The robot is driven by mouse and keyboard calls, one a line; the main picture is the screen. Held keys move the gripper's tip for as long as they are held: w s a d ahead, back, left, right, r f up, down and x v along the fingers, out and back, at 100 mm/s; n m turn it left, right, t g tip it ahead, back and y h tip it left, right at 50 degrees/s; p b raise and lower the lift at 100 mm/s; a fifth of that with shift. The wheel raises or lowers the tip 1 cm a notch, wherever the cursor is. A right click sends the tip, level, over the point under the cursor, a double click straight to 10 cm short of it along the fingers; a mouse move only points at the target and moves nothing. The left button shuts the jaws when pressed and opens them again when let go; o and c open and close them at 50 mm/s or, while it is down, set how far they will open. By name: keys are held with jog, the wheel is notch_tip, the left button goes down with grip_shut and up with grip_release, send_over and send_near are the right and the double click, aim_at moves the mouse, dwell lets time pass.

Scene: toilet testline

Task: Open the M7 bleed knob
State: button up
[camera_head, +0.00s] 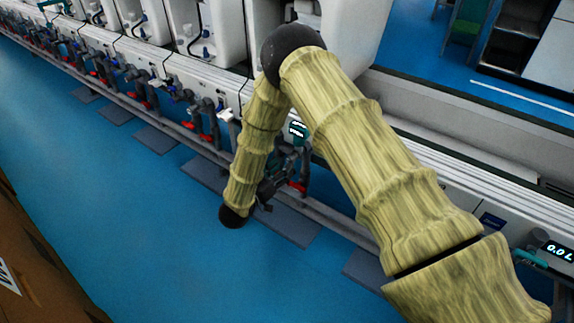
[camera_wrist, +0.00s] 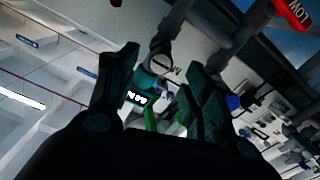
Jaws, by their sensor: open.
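In the camera_wrist view, my gripper (camera_wrist: 158,95) is open, with one dark finger at the left and another at the right. A grey pipe fitting (camera_wrist: 160,62) with a rounded end shows beyond and between the fingertips. A teal part (camera_wrist: 143,78), a small lit display (camera_wrist: 137,97) and a green piece (camera_wrist: 150,119) lie below it. I cannot tell which of these is the M7 bleed knob, nor whether a finger touches anything. In the camera_head view, my gripper (camera_head: 276,176) is low beside the pipework, partly hidden by my arm.
A red handle (camera_wrist: 292,12) marked LOW is at the upper right of the camera_wrist view. In the camera_head view, a lit display (camera_head: 298,130) and red valve handles (camera_head: 299,186) are close to my gripper. Blue floor (camera_head: 130,215) is open at the left.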

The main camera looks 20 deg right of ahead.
aim_at(287, 162)
jog(key=shift+b+x, duration=0.3)
jog(key=shift+x, duration=1.5)
jog(key=c, duration=1)
